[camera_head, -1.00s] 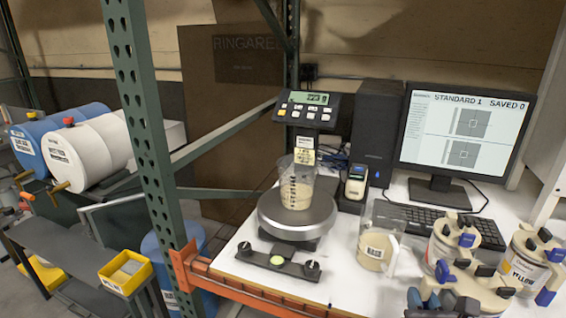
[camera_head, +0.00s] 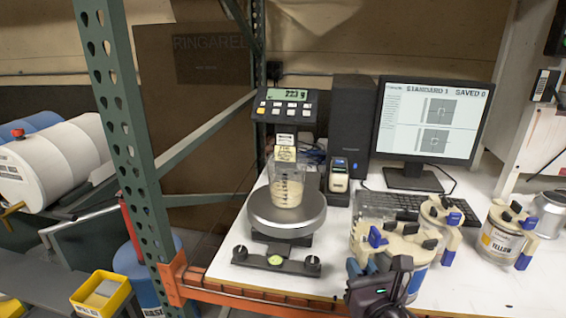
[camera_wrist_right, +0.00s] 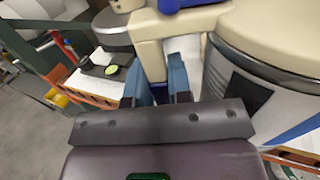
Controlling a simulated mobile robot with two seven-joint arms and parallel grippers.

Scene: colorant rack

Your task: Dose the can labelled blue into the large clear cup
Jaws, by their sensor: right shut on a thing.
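The large clear cup (camera_head: 287,190) stands on the scale's round pan (camera_head: 262,212), with pale cream liquid in its lower part. My right gripper (camera_head: 374,268) is shut on the cream handle of a lidded can (camera_head: 417,284) at the front of the table, right of the scale. The can looks roughly upright, and a blue band shows on its label. The wrist view shows my teal fingers (camera_wrist_right: 160,88) at the cream handle (camera_wrist_right: 150,48) and a blue stripe on the can (camera_wrist_right: 305,128). The label's word is not readable. My left gripper is not in view.
A can marked yellow (camera_head: 498,243) stands at the right, and another cream-lidded can (camera_head: 438,213) behind the held one. The scale display (camera_head: 287,95) is lit. The monitor (camera_head: 432,125) and keyboard (camera_head: 400,205) are behind. An orange beam (camera_head: 235,294) edges the table.

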